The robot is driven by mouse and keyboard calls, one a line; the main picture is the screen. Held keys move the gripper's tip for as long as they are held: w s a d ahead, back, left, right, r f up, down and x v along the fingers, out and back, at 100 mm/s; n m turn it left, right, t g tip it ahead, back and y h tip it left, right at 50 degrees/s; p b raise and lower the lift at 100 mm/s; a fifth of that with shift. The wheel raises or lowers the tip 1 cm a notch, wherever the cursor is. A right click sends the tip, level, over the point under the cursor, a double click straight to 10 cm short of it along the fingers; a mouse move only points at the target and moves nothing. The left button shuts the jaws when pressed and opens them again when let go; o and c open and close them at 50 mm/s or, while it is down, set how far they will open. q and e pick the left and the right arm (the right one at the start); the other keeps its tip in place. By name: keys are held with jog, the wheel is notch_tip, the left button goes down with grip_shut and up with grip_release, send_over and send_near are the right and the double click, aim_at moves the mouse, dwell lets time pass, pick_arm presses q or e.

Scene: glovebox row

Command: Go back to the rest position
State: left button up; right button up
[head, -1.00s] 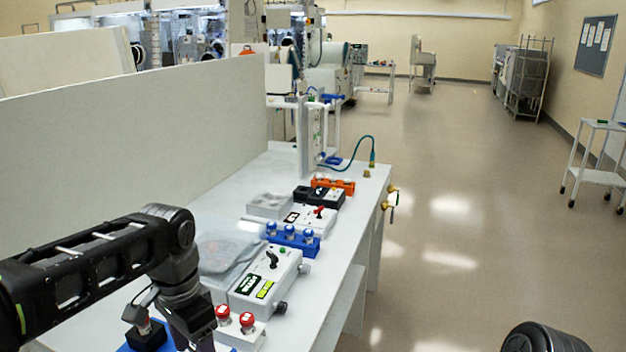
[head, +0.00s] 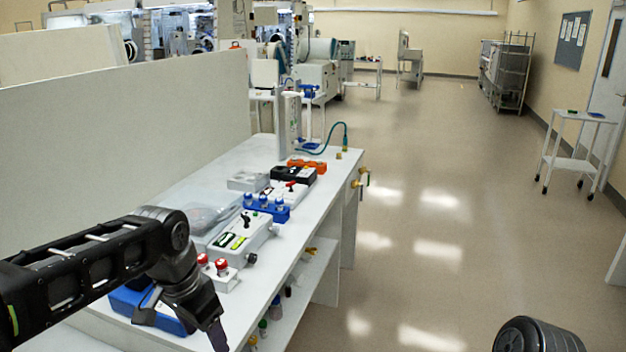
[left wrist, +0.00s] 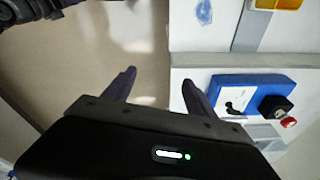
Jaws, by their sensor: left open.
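My left gripper (head: 215,338) is at the front edge of the white bench (head: 312,185), by the blue box (head: 150,308). In the left wrist view my left gripper (left wrist: 158,84) has its two dark fingers spread, with nothing between them but floor and the bench edge. The blue box with a white face (left wrist: 250,92) is to the right of the fingers, apart from them. A black part of my right arm shows at the bottom right of the head view; its gripper is out of sight.
On the bench stand a box with two red buttons (head: 215,270), a grey switch box (head: 240,234), a blue block with several knobs (head: 264,207) and an orange block (head: 308,165). A tall panel (head: 120,140) stands behind. The floor (head: 420,210) at right is clear up to a white cart (head: 570,162).

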pick_arm(q)
jog(key=w+d+f+n+t+h, duration=0.25)
jog(key=w+d+f, duration=0.25)
jog(key=d+f, duration=0.3)
jog(key=s+d+f+n, duration=0.1)
jog(key=d+f, duration=0.1)
jog(key=f, duration=0.4)
jog(key=s+d+f+n, duration=0.1)
jog(key=s+f, duration=0.1)
jog(key=f, duration=0.4)
jog(key=s+d+f+n+g, duration=0.1)
jog(key=s+f+n+g, duration=0.2)
jog(key=s+f, duration=1.8)
jog(key=s+n+h, duration=0.1)
jog(key=s, duration=0.1)
jog(key=shift+s+g, duration=0.35)
jog(key=shift+w+d, duration=0.1)
